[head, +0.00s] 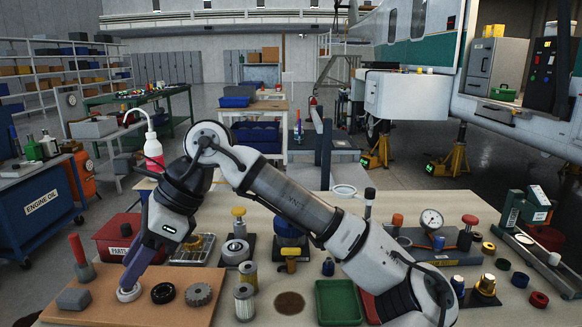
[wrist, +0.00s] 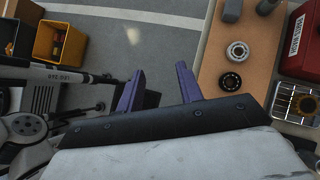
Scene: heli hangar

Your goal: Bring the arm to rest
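My arm reaches across the workbench (head: 230,302) from the lower right and bends down at the left. My gripper (head: 126,284) has purple fingers pointing down over the left part of the brown board (head: 150,315) in the head view. In the wrist view my gripper (wrist: 158,70) has its two fingers spread apart with nothing between them. Grey floor shows behind them, with the board (wrist: 212,70) to their right. A pale ring (head: 129,293) lies by the fingertips in the head view; in the wrist view this ring (wrist: 238,51) is clear of the fingers.
A dark bearing (head: 163,293), a gear (head: 198,294) and a grey block (head: 73,299) lie on the board. A red parts bin (head: 112,240) stands behind. Metal cylinders (head: 244,302), a green tray (head: 338,302) and a gauge (head: 431,220) crowd the bench around my arm.

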